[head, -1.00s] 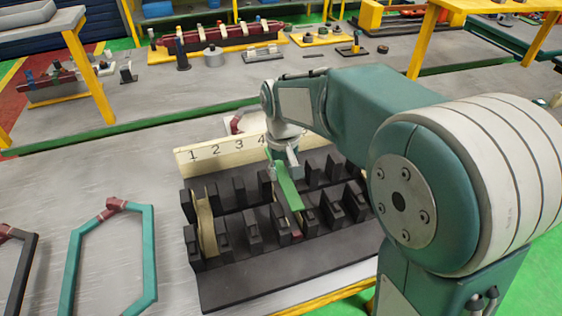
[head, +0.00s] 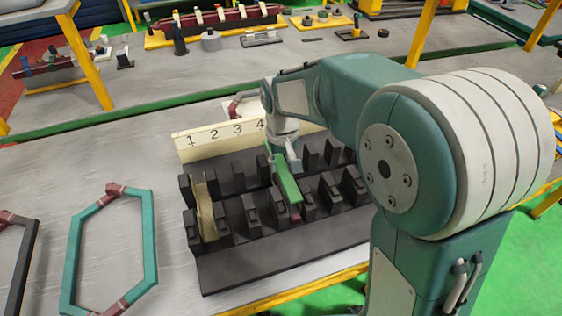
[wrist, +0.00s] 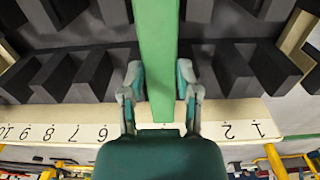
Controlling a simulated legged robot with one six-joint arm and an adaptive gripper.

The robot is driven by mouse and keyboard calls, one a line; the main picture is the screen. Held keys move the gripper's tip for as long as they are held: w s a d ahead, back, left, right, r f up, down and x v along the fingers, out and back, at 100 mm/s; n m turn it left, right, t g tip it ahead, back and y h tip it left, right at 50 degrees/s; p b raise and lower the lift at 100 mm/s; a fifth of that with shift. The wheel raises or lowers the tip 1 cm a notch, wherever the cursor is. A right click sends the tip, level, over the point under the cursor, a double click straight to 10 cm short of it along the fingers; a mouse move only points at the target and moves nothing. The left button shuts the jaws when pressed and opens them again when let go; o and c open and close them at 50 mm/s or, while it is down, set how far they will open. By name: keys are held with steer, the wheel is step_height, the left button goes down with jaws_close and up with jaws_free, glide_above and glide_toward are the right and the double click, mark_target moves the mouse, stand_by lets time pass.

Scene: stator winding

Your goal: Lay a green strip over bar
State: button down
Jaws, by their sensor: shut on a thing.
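My gripper (head: 288,160) is shut on a long green strip (head: 287,188) at the slotted black fixture (head: 285,262). In the wrist view my gripper (wrist: 159,88) has one finger on each side of the strip (wrist: 158,45). The strip runs from the gripper towards the front of the fixture, between black posts. Its front end is just above a small dark red piece (head: 295,217), perhaps the end of a bar. Most of that bar is hidden under the strip. I cannot tell whether the strip touches it.
A numbered cream board (head: 205,142) stands behind the posts. A tan strip (head: 206,210) sits between the leftmost posts. A teal hexagonal coil (head: 70,255) and a dark coil (head: 22,265) lie on the grey table to the left. Bare table lies between coil and fixture.

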steer(key=shift+f, duration=0.2)
steer(key=shift+f, duration=0.3)
steer(key=shift+f, duration=2.6)
stand_by(0.4)
steer(key=shift+c, duration=1.3)
jaws_free()
steer(key=shift+r, duration=0.9)
steer(key=shift+r, duration=3.65)
steer(key=shift+r, duration=0.1)
step_height(320, 180, up, 12)
glide_above(281, 185)
